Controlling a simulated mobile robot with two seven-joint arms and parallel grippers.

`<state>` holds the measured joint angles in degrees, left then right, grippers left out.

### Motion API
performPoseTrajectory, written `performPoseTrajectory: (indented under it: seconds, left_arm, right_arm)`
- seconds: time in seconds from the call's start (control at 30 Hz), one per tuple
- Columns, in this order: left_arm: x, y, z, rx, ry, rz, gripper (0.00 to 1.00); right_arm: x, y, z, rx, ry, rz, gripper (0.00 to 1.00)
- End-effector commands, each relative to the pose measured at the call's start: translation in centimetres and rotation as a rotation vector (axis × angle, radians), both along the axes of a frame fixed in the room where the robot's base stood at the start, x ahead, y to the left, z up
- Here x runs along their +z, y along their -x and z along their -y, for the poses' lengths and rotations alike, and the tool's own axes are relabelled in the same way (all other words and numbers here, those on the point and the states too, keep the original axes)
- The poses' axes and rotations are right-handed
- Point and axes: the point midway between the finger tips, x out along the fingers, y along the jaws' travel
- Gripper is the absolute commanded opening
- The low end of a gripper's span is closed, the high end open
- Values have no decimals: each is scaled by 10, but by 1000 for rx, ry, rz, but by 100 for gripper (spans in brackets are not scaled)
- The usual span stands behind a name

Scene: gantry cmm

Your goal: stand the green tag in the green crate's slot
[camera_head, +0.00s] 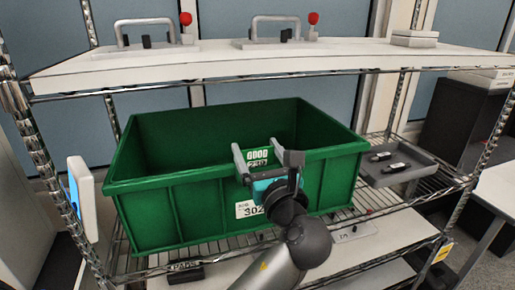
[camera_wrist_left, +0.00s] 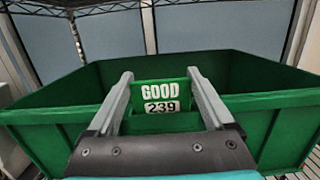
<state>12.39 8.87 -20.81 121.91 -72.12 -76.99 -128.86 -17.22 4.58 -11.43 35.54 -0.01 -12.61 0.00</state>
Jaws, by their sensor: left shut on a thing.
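The green crate (camera_head: 180,205) stands open and empty on the wire shelf, with a white label (camera_head: 246,209) on its front wall. My left gripper (camera_head: 265,154) is at the crate's front rim and is shut on the green tag (camera_head: 257,157), which reads GOOD above a white number patch. In the left wrist view the tag (camera_wrist_left: 158,94) is upright between the two fingers (camera_wrist_left: 160,82), in front of the crate's interior (camera_wrist_left: 225,75). The tag's lower edge is near the rim; I cannot tell whether it touches. The slot is hidden behind my gripper. My right gripper is not in view.
A grey tray (camera_head: 405,172) with small dark parts lies right of the crate. A white upper shelf (camera_head: 230,62) with handled fixtures spans above it. A white-framed screen (camera_head: 82,200) is at the left post.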

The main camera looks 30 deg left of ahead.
Motion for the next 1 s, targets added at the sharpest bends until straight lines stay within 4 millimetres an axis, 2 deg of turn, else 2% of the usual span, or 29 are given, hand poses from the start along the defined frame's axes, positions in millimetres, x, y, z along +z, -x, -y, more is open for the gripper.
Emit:
performPoseTrajectory:
  seconds: [0.43, 0.47, 0.5, 0.6, 1.0]
  left_arm:
    - [-2, 0, 0, 0, 0, 0, 34]
    - [-2, 0, 0, 0, 0, 0, 88]
    - [-2, 0, 0, 0, 0, 0, 93]
    - [-2, 0, 0, 0, 0, 0, 100]
    - [-2, 0, 0, 0, 0, 0, 100]
  right_arm:
    - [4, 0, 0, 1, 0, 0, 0]
    - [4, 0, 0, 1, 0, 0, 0]
    - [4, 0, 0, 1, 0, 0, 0]
    - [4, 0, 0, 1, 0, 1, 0]
    - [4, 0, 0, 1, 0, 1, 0]
